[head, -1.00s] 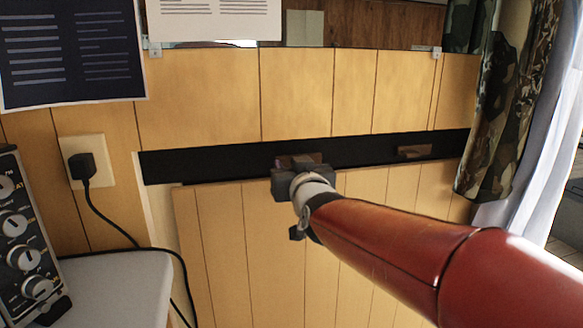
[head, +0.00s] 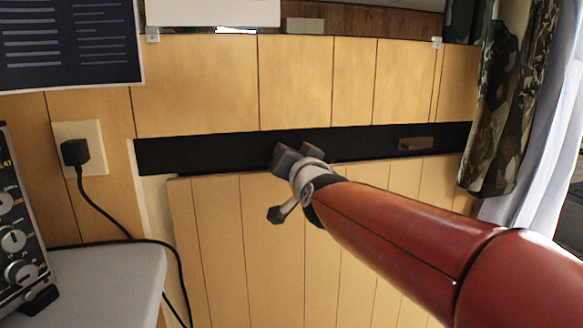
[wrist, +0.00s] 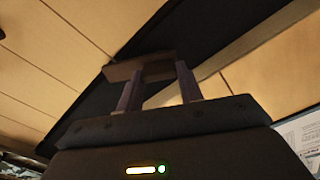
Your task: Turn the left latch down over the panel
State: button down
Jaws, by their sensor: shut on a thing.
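The left latch, a brown block, shows in the wrist view (wrist: 140,67) at the tips of my gripper's two fingers (wrist: 157,82), which are shut on it. It lies at an angle to the black strip (wrist: 95,105) behind it. In the head view my gripper (head: 288,157) is tilted in front of the strip (head: 210,155) and hides the left latch. The wooden panel (head: 220,230) stands upright below the strip, its top edge just under my gripper.
A second brown latch (head: 416,144) lies level on the strip to the right. A camouflage curtain (head: 510,110) hangs at the right. A black plug (head: 76,152) with a cable, a grey table (head: 110,285) and a dialled radio (head: 20,240) are at the left.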

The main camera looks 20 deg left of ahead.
jog(key=m+b, duration=0.1)
jog(key=m, duration=0.3)
jog(key=m+b, duration=0.1)
jog(key=m, duration=0.3)
jog(key=m+b, duration=0.2)
jog(key=m, duration=0.2)
jog(key=shift+d+f, duration=0.1)
jog(key=shift+f, duration=0.2)
jog(key=shift+m, duration=0.3)
jog(key=c, duration=0.9)
grip_release()
jog(key=b+v, duration=0.1)
jog(key=v, duration=0.6)
jog(key=shift+s+d, duration=0.25)
